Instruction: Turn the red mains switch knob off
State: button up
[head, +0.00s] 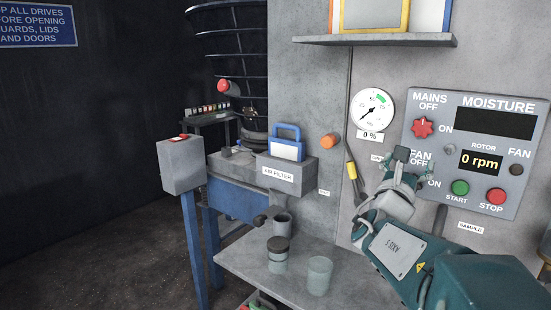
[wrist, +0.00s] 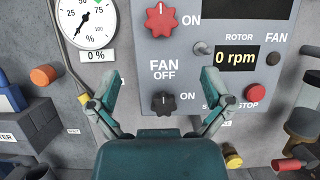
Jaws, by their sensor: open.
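The red mains knob (head: 422,127) is on the grey control panel (head: 413,103), below the "MAINS OFF" label and left of "ON". A pale mark shows near its top. It also shows at the top of the wrist view (wrist: 161,20), above my fingers and apart from them. My gripper (wrist: 163,90) is open and empty, its fingers spread either side of the black fan knob (wrist: 163,103). I cannot tell whether the fingers touch the panel. In the head view my gripper (head: 406,168) is below the red knob and hides the fan knob's area.
The panel also carries a display reading 0 rpm (head: 480,162), a green start button (head: 460,188) and a red stop button (head: 495,196). A round gauge (head: 372,110) and an orange knob (head: 329,141) are to the left. A shelf (head: 375,40) juts out above.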

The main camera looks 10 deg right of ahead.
jog(key=s+a+f+m+g+y, duration=0.3)
jog(key=s+f+m+g, duration=0.2)
jog(key=s+f+m, duration=0.3)
jog(key=s+a+f+m+g+y, duration=0.35)
jog(key=s+f+m, duration=0.25)
jog(key=m, duration=0.4)
jog(key=s+a+f+m+y, duration=0.3)
jog(key=a+f+m+y, duration=0.1)
jog(key=a, duration=0.4)
jog(key=s+a+f+m+y, duration=0.3)
jog(key=a+f+m+y, duration=0.1)
jog(key=a, duration=0.5)
jog(key=shift+s+a+f+y, duration=0.3)
jog(key=shift+f+y, duration=0.25)
jog(key=shift+y, duration=0.7)
jog(key=shift+g, duration=0.25)
jog(key=shift+c, duration=0.3)
